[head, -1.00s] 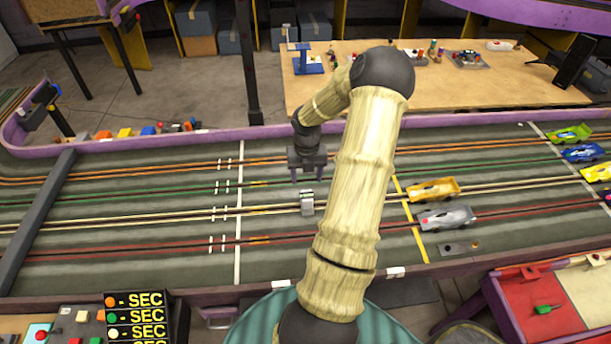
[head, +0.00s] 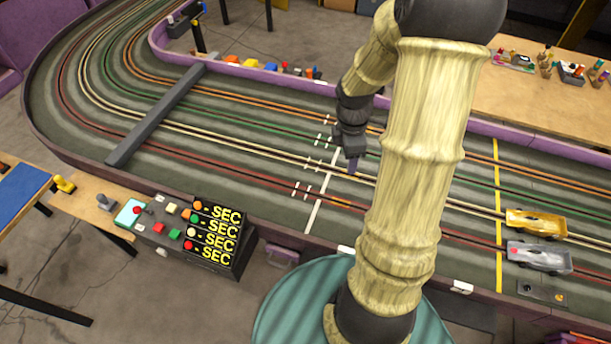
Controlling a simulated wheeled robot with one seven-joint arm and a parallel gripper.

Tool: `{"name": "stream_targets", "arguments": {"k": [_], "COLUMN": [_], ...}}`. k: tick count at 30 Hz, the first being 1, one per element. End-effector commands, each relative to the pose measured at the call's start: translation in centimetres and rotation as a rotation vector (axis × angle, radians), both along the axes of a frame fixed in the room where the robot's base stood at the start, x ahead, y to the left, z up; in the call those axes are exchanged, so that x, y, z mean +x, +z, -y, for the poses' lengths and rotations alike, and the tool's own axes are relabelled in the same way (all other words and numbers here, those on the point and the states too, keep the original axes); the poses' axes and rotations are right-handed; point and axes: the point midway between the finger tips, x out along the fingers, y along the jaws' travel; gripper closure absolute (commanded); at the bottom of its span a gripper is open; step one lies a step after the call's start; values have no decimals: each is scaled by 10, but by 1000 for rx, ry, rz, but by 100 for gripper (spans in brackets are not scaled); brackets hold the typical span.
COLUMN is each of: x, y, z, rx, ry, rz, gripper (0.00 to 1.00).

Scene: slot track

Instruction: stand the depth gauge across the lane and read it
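My gripper (head: 353,164) hangs fingers-down over the slot track (head: 250,185), just right of the white cross line (head: 318,203). It appears near the cream lane, but its height above the track is hard to judge. One purple finger shows, seen edge-on, so the opening between the fingers is hidden. I see nothing clearly held in it. No depth gauge shows; my thick arm covers the track to the right of the gripper. The lanes are coloured orange, green, cream and red.
A dark grey bar (head: 162,112) crosses the track at left. A yellow car (head: 536,223) and a silver car (head: 539,257) stand by the yellow line (head: 497,205). A control box with SEC displays (head: 213,240) stands at the front. A wooden table (head: 500,90) is behind.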

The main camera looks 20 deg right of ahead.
Motion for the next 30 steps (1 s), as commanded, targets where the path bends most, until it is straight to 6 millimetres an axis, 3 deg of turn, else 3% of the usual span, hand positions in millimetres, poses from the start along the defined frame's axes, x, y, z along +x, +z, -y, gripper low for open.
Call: {"name": "stream_targets", "arguments": {"k": [6,15,21,30], "x": [-18,-56,-72,-73], "y": [28,56,64,64], "z": [-60,-125,-144,-145], "rx": [16,143,217,222], "ry": [-422,-1034,-1275,-1297], "rz": [92,207,225,225], "gripper": [42,42,42,42]}}
